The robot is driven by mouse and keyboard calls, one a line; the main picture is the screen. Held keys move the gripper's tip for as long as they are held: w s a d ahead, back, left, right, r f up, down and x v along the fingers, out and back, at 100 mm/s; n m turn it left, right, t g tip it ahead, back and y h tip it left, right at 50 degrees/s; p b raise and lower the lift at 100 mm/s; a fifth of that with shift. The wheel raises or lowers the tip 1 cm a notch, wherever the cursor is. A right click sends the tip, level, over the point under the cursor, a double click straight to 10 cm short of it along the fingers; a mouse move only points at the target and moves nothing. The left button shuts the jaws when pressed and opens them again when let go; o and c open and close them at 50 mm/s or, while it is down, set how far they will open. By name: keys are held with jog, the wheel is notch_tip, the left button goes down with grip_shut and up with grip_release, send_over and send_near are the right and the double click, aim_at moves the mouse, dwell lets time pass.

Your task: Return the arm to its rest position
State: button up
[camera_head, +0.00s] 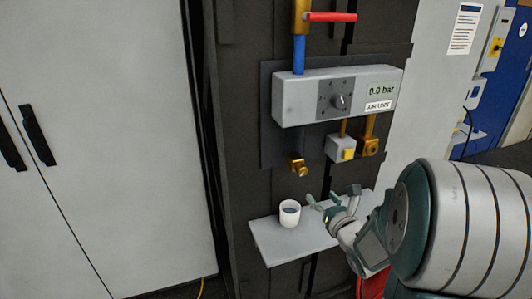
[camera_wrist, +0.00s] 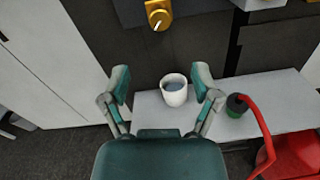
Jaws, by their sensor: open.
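My gripper (camera_head: 327,205) is open and empty, with its fingers apart, just right of a white cup (camera_head: 290,213) on a small grey shelf (camera_head: 268,243). In the wrist view my gripper (camera_wrist: 161,90) has one finger on each side of the picture of the cup (camera_wrist: 174,90), which stands upright beyond the fingertips. The cup holds something greyish. I cannot tell whether a finger touches it. My arm reaches in from the right in the head view and hides the right part of the shelf.
A grey air unit (camera_head: 335,95) reading 0.0 bar hangs above the shelf, with a brass outlet (camera_head: 298,166) below it. A red handle (camera_head: 330,17) is at the top. A red can (camera_wrist: 290,158) stands right of the shelf. A grey cabinet (camera_head: 110,130) is at left.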

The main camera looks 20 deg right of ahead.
jog(key=s+a+r+m+g, duration=0.2)
jog(key=s+a+m+g, duration=0.4)
jog(key=m, duration=1.1)
jog(key=s+a+r+m+g, duration=0.2)
jog(key=s+a+m+g, duration=0.4)
jog(key=s+a+m, duration=0.5)
jog(key=s+m, duration=0.4)
jog(key=m, duration=0.2)
jog(key=shift+s+r, duration=0.2)
jog(key=shift+r, duration=0.05)
